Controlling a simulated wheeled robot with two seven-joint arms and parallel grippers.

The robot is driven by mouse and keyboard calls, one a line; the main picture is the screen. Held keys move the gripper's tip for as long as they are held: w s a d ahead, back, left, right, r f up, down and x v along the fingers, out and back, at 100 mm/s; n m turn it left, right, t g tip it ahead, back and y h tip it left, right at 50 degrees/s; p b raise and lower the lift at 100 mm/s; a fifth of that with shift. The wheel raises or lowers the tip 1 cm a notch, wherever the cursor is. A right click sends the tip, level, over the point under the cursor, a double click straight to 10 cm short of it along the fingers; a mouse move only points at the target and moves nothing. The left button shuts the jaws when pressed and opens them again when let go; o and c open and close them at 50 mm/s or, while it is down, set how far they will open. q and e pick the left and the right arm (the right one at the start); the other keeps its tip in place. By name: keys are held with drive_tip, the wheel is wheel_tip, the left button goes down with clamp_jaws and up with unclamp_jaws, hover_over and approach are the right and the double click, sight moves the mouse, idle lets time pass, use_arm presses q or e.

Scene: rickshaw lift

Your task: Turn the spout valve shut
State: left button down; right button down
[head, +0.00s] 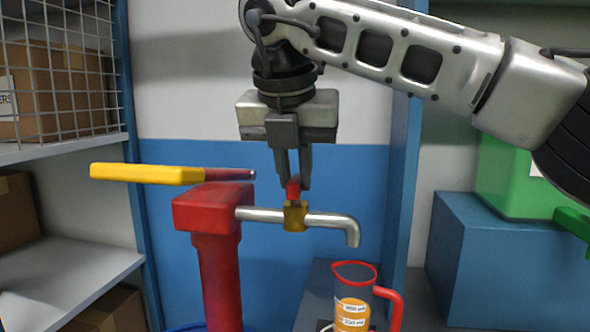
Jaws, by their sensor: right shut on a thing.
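The spout (328,218) is a silver pipe that runs right from a red pump (215,245) and bends down at its end. A brass valve body (296,216) sits midway along the spout, with a small red valve handle (294,188) on top. My right gripper (293,184) comes down from above and is shut on the red handle. Its fingers hide part of the handle, so I cannot tell which way the handle is turned. My left gripper is not in view.
A yellow pump lever (145,174) sticks out left above the pump. A clear jug (353,300) with a red rim and orange contents stands below the spout's end. Shelves with boxes (60,90) are at left. A green container (515,180) rests on a blue block (500,250) at right.

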drive_tip(key=c, duration=1.4)
unclamp_jaws()
drive_tip(key=p+v, duration=0.3)
drive_tip(key=v, duration=1.3)
drive_tip(key=shift+d, duration=0.1)
